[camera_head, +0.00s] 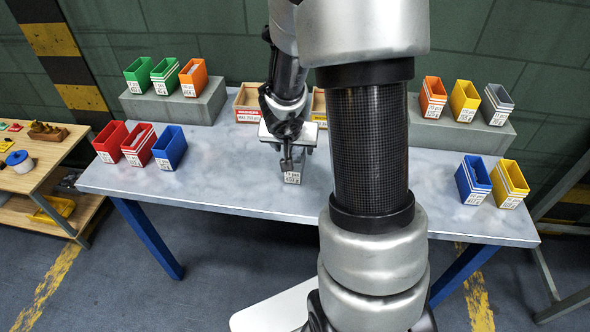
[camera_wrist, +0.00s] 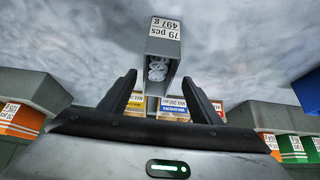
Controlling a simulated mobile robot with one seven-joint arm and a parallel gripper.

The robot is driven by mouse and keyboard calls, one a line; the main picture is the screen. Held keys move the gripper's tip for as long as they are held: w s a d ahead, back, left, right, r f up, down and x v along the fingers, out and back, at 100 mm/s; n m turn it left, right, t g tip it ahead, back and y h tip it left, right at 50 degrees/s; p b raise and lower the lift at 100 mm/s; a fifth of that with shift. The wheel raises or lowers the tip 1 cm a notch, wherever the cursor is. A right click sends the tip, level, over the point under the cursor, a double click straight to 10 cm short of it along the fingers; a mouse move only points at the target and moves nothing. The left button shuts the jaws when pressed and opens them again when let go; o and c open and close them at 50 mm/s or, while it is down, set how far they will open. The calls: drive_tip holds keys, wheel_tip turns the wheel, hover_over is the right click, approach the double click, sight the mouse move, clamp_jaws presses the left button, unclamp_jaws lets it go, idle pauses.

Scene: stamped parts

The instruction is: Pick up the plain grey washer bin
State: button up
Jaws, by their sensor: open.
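The plain grey bin (camera_head: 292,174) stands upright on the table near its middle, with a white label on its front and no stripes visible. The wrist view shows it (camera_wrist: 163,48) with its label reading 79 pcs and pale washers inside. My gripper (camera_head: 288,152) is over the bin, pointing down, and hides part of it in the head view. In the wrist view my gripper (camera_wrist: 160,78) is open, with one finger on each side of the bin's near end. I cannot tell whether the fingertips reach below its rim.
A striped grey bin (camera_head: 497,104) stands on the right riser (camera_head: 440,135). A blue bin (camera_head: 170,148) and red bins (camera_head: 110,142) stand to the left. Wooden boxes (camera_head: 249,103) are behind my gripper. The tabletop (camera_head: 235,180) around the grey bin is clear.

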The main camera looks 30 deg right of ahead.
sight(298, 158)
drive_tip(key=shift+b+x, duration=0.35)
drive_tip(key=shift+x, duration=0.65)
drive_tip(key=b+x, duration=0.3)
drive_tip(key=x, duration=0.1)
drive_tip(key=shift+s+f+b, duration=0.25)
drive_tip(key=shift+s+b, duration=0.15)
drive_tip(key=shift+w+d+f, duration=0.15)
drive_tip(key=shift+w+f, duration=0.1)
drive_tip(key=shift+f, duration=0.05)
drive_tip(key=shift+r, duration=0.15)
clamp_jaws()
